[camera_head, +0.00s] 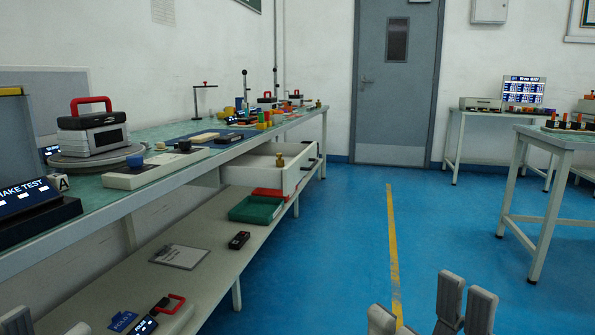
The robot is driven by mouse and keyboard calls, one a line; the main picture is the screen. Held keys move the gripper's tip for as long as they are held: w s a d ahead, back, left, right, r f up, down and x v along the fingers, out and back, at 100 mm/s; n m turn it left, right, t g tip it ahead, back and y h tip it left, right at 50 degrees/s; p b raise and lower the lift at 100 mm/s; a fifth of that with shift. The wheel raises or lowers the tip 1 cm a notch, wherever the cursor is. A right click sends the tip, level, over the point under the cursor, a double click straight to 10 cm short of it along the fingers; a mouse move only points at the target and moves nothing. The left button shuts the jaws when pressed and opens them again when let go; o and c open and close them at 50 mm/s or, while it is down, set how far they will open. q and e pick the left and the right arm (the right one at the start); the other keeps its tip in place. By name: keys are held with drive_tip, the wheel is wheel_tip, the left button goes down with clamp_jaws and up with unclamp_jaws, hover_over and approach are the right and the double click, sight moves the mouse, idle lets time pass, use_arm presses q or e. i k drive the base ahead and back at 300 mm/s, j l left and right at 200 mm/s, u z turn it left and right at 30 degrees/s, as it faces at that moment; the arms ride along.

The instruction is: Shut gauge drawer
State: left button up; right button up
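The gauge drawer (292,181) is a white drawer under the long bench, pulled out toward the aisle. A brass-coloured piece (280,161) shows at its near side, and a dark handle-like part is at its front right. The inside is only partly seen. My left gripper (48,326) shows only as grey fingertips at the bottom left edge, set apart with nothing seen between them. My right gripper (418,314) shows grey fingers at the bottom right, spread and empty. Both are well apart from the drawer.
The long bench (150,187) holds a red-handled case (92,130), a scale and small parts. Its lower shelf (205,248) carries a green tray (256,209), a clipboard and small devices. Blue floor (340,260) with a yellow line is clear. Another table (560,138) stands right.

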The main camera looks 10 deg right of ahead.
sight(263, 161)
drive_tip(key=l+z, duration=0.1)
drive_tip(key=z, duration=0.2)
drive_tip(key=u, duration=0.35)
drive_tip(key=i+l+u, duration=0.5)
drive_tip(key=l, duration=0.35)
drive_tip(key=i+l+u, duration=0.25)
drive_tip(key=i+l, duration=1.15)
